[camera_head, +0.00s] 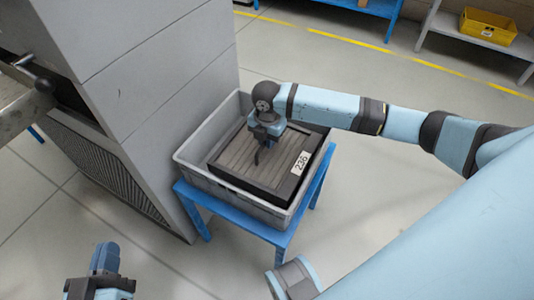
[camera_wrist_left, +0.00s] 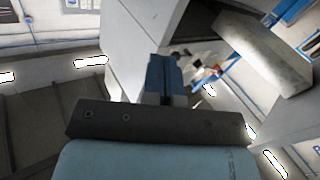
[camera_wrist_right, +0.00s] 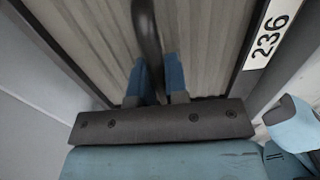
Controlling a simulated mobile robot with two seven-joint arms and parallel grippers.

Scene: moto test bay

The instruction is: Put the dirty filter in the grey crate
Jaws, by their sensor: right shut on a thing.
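The dirty filter (camera_head: 238,158) is a dark-framed panel with grey-brown pleats, a black handle and a white label reading 236. It lies inside the grey crate (camera_head: 186,164), a little tilted, with its top near the rim. My right gripper (camera_head: 268,140) is above the filter and shut on its handle. In the right wrist view, the handle (camera_wrist_right: 147,35) runs between the blue fingers (camera_wrist_right: 162,85), with the pleats (camera_wrist_right: 90,30) behind. My left gripper (camera_head: 106,258) is empty at the lower left, away from the crate. Its fingers (camera_wrist_left: 164,78) look close together in the left wrist view.
The crate stands on a blue stand (camera_head: 262,228). A grey cabinet (camera_head: 160,70) with a louvred side rises directly left of it. A shelf at the upper right holds a yellow bin (camera_head: 488,27). The floor (camera_head: 360,195) right of the stand is clear.

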